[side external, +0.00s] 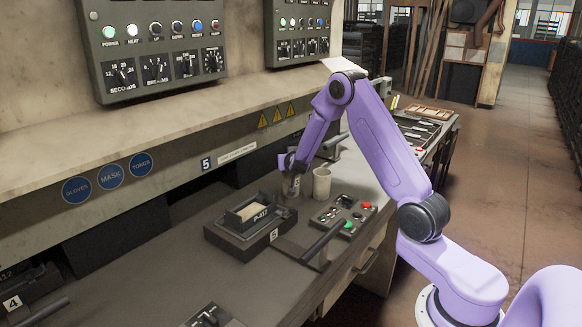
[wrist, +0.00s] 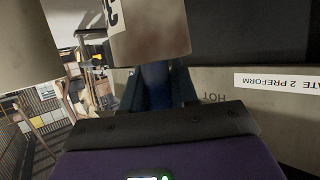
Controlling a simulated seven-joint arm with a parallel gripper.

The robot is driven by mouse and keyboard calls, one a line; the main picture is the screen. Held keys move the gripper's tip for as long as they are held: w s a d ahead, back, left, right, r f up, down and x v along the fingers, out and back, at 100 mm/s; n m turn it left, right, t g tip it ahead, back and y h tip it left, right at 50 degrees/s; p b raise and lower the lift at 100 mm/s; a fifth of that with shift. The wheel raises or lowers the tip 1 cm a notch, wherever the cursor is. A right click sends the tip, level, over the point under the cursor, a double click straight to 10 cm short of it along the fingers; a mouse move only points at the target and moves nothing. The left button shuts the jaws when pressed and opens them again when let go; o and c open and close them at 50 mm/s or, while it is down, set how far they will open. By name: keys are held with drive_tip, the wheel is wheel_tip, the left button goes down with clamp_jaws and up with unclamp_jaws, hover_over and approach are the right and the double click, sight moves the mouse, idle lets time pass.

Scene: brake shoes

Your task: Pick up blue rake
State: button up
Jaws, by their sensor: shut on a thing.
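The grey cup (wrist: 150,35) with a dark mark shows just beyond the fingertips. The rest of the rake is hidden, and I cannot tell whether its end is inside the cup.
A pale mug (side external: 321,185) stands close to the right of the grey cup. A dark mould box (side external: 251,215) with a bar handle (side external: 323,241) lies in front. A button panel (side external: 345,215) is to the right. The shelf ledge (side external: 215,110) overhangs behind.

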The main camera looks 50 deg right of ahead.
drive_tip(key=shift+r, duration=0.15)
wheel_tip(320, 180, up, 12)
drive_tip(key=f, duration=0.1)
drive_tip(key=s+a, duration=1.3)
wheel_tip(320, 180, up, 8)
drive_tip(key=shift+d, duration=0.15)
idle(0.8)
drive_tip(key=shift+w+r, duration=0.1)
drive_tip(key=shift+w, duration=0.05)
idle(0.4)
